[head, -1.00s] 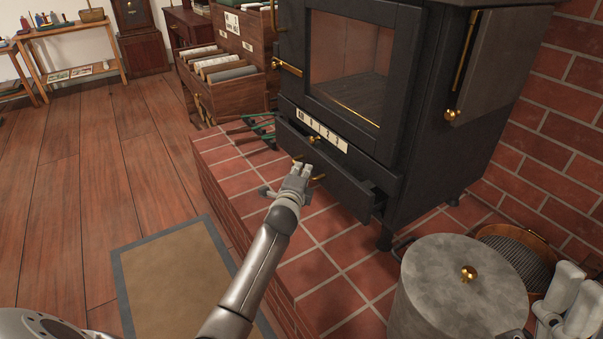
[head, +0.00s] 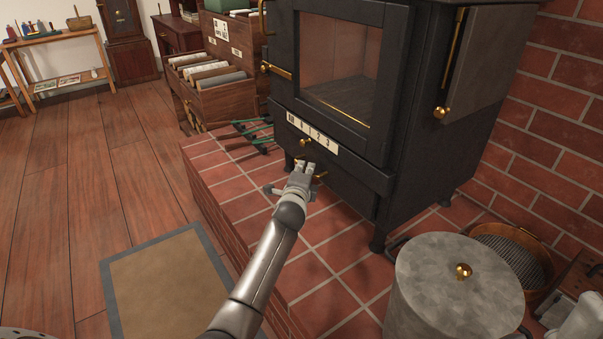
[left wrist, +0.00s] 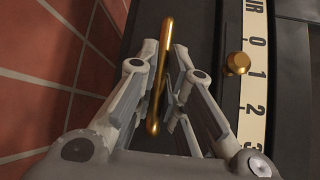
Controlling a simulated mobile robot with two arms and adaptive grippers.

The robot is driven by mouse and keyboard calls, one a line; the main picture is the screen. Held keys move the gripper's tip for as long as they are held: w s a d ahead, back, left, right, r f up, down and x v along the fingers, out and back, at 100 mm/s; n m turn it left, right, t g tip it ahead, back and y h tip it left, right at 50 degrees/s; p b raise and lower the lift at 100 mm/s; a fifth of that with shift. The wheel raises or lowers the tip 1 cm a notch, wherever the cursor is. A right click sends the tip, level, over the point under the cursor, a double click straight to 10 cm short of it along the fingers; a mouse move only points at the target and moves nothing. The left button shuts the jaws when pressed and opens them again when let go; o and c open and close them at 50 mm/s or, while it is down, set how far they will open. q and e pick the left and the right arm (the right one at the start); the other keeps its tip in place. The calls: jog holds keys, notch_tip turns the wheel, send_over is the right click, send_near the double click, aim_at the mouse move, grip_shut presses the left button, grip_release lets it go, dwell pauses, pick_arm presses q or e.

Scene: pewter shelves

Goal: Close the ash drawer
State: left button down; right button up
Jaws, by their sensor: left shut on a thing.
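The ash drawer (head: 345,190) is the black front low on the black stove (head: 395,150), under the numbered strip. Its front now looks flush with the stove body; a small gap could not be made out. My left gripper (head: 306,167) is at the drawer front, its fingers shut on the brass bar handle (left wrist: 160,75). In the left wrist view the handle runs between the two fingers, and the drawer's dark front (left wrist: 200,35) lies behind it. My right gripper is not in view.
A brass knob (left wrist: 238,63) sits beside the numbered strip (left wrist: 254,80), close to my left gripper. A grey lidded bin (head: 450,300) stands at the right on the brick hearth (head: 325,270). Green-handled tools (head: 255,125) lie left of the stove. A mat (head: 165,280) lies on the floor.

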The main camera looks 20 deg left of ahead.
pick_arm(q)
jog(key=c, duration=2)
grip_release()
jog(key=shift+r, duration=0.15)
jog(key=o, duration=0.5)
jog(key=shift+w+d, duration=0.15)
jog(key=shift+w, duration=0.1)
jog(key=shift+s, duration=0.1)
jog(key=v, duration=1.2)
jog(key=shift+f, duration=0.2)
